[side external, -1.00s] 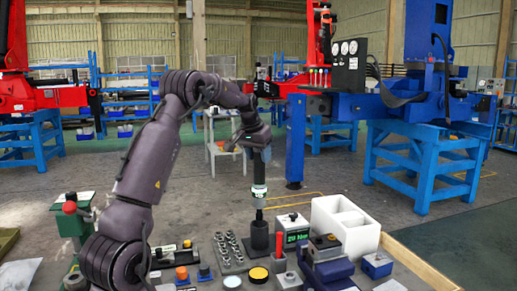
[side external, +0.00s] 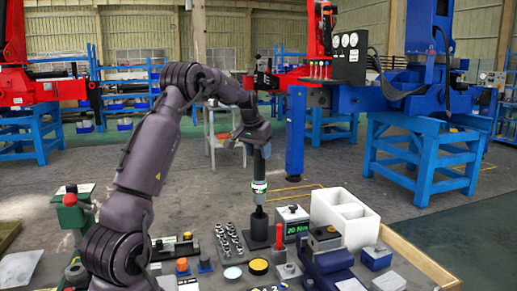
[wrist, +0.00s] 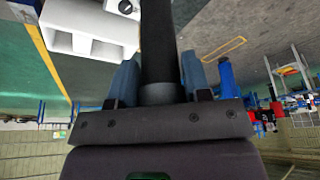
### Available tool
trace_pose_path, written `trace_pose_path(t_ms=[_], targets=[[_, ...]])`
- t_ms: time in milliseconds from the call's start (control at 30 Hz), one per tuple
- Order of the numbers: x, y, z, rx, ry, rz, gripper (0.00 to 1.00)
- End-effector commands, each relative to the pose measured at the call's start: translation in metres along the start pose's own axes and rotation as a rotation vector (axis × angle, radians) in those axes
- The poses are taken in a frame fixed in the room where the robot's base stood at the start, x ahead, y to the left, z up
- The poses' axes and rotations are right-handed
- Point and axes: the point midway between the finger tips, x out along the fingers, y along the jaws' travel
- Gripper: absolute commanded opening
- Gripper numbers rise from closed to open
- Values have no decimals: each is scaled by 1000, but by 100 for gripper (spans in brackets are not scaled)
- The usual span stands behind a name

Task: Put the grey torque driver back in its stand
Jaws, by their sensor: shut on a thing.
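The grey torque driver (side external: 259,187), dark with a white and green band near its lower part, hangs upright below my gripper (side external: 260,150) in the side view. My gripper is shut on its upper part. The stand (side external: 258,228) is a black cylinder on a dark plate, directly below the driver. The driver's narrow lower end is at the stand's top; I cannot tell whether it is inside the opening. In the wrist view the driver's dark shaft (wrist: 158,45) runs between the two blue-grey fingers of my gripper (wrist: 158,80). The stand is not clearly seen there.
A box with a green display (side external: 298,226) and a red upright handle (side external: 279,237) stand just right of the stand. A socket rack (side external: 229,241) is at its left. A white divided bin (side external: 345,217) stands farther right.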

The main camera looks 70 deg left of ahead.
Motion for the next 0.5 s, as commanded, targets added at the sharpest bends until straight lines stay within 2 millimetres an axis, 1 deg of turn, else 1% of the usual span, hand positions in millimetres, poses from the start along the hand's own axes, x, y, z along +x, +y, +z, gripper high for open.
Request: trace_pose_path(t_ms=[500], targets=[[15, 0, 5, 1, 8, -1, 3]])
